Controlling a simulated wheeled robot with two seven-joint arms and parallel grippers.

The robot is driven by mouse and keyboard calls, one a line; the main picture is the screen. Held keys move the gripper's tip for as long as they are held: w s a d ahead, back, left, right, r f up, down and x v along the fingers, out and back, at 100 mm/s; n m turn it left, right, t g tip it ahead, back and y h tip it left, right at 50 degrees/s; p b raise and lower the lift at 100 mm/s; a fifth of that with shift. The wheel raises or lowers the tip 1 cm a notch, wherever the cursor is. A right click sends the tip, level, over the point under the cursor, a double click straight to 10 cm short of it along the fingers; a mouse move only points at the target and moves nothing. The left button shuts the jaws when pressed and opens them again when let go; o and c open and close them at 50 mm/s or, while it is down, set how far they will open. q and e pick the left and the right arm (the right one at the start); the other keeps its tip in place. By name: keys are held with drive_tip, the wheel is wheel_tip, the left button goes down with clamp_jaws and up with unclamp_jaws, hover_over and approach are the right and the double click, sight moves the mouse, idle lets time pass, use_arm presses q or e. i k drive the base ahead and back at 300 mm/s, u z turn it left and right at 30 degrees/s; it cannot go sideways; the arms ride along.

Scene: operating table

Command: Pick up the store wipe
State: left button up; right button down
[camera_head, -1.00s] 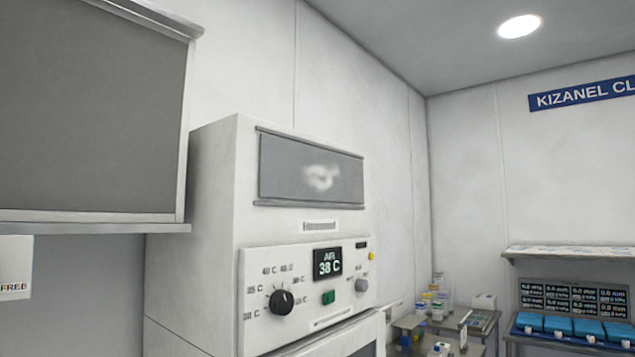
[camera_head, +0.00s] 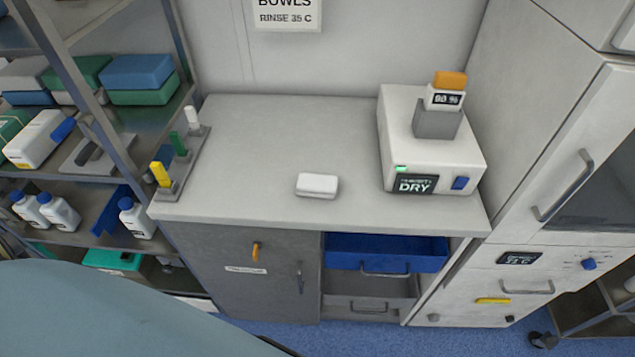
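A small white block (camera_head: 317,186), which looks like the wipe, lies flat on the grey countertop (camera_head: 270,130) near its front edge, left of a white device. Nothing touches it. Neither of my grippers shows in the view.
A white device (camera_head: 392,150) with a "DRY" display stands on the counter's right. A rack with yellow, green and white upright pieces (camera_head: 180,150) stands at the left edge. Below, a blue drawer (camera_head: 340,250) shows. A shelf with boxes and bottles is left; a tall white cabinet (camera_head: 560,130) is right.

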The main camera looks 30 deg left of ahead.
sight(316, 185)
drive_tip(key=u, duration=0.05)
drive_tip(key=k, duration=1.1)
drive_tip(key=z, duration=0.9)
drive_tip(key=i, duration=0.75)
drive_tip(key=u, duration=0.55)
drive_tip(key=i, duration=0.6)
drive_tip(key=u, duration=0.6)
